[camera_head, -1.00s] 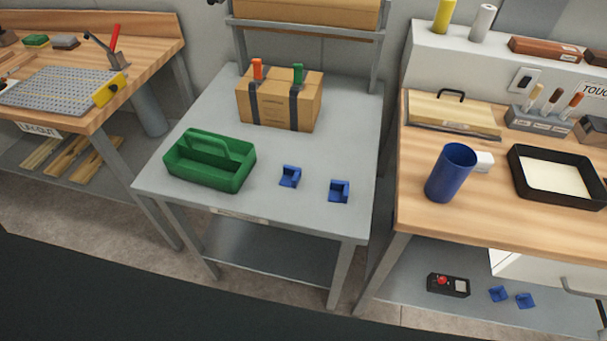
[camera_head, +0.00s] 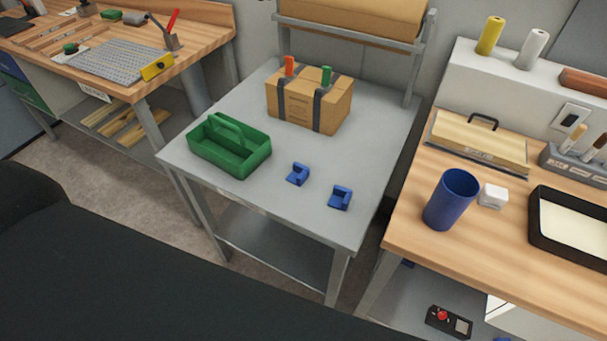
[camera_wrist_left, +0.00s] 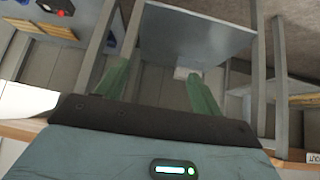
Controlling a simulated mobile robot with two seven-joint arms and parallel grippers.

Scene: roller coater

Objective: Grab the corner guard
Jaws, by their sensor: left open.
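Two small blue corner guards lie apart on the grey metal table (camera_head: 235,105), one nearer its middle (camera_head: 298,174) and one nearer its right front edge (camera_head: 340,198). My left gripper (camera_wrist_left: 157,70) shows only in the left wrist view, where its two green fingers are spread with nothing between them. The grey surface beyond the fingers (camera_wrist_left: 195,35) looks like a table's lower shelf. The head view does not show either gripper, so I cannot tell the left one's distance from the guards.
A green tote (camera_head: 230,150) and a strapped cardboard box (camera_head: 300,107) stand on the grey table. The wooden bench at right holds a blue cup (camera_head: 451,200), a white block (camera_head: 493,196) and a black tray (camera_head: 570,250). A red-button box (camera_head: 449,321) is below.

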